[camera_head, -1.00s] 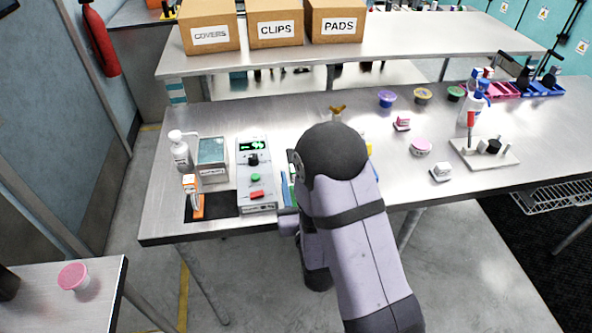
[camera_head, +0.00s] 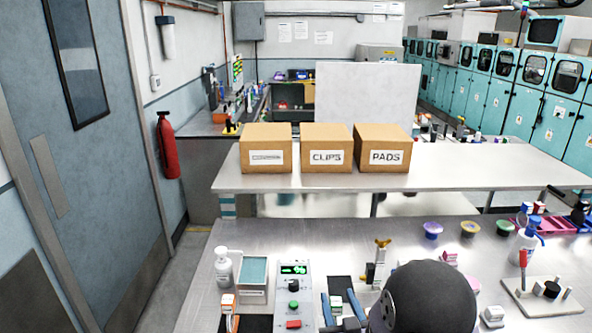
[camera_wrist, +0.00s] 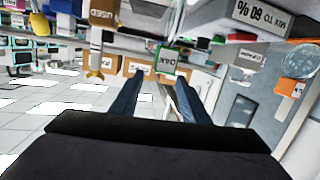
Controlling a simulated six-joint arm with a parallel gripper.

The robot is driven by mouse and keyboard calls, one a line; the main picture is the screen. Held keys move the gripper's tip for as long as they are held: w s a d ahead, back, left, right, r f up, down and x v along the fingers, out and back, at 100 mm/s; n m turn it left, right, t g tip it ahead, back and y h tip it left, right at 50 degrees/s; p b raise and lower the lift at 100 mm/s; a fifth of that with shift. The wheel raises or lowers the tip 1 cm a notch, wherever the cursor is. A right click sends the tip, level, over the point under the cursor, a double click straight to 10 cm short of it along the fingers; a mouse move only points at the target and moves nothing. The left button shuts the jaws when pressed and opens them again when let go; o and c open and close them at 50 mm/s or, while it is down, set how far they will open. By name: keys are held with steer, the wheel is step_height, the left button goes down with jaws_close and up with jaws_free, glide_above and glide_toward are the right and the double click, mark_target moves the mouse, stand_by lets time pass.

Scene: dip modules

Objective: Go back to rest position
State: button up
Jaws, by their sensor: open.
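My gripper (camera_head: 341,302) shows at the bottom of the head view, left of the dark round joint of my arm. Its two blue fingers stand apart over the near bench. In the wrist view my gripper (camera_wrist: 158,84) is open, with its blue fingers spread and nothing held between them. The wrist view looks out across the room with labels upside down. My arm hides part of the bench behind it.
Left of my gripper on the bench (camera_head: 390,232) stand a control box (camera_head: 294,278) with a green display, a grey box (camera_head: 253,276) and a white pump bottle (camera_head: 223,267). Right are small tubs and a white rack (camera_head: 540,297). Cartons (camera_head: 326,149) stand on the rear table.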

steer(key=s+d+r+n+g+h+p, duration=0.1)
steer(key=s+d+r+n+g+p, duration=0.15)
steer(key=s+d+g, duration=0.4)
steer(key=s+f+m+g+b, duration=0.1)
steer(key=s+f+g, duration=0.2)
steer(key=s, duration=0.3)
steer(key=s+a+f+m+g+b, duration=0.1)
steer(key=s+f+m+g+b, duration=0.1)
steer(key=s, duration=0.5)
steer(key=s+a+f+m+g+b, duration=0.1)
steer(key=s+f+g+b, duration=0.1)
steer(key=s+f+g, duration=0.2)
steer(key=shift+s+a+f, duration=0.15)
steer(key=shift+s+f, duration=0.45)
steer(key=shift+s, duration=0.6)
steer(key=shift+g, duration=0.25)
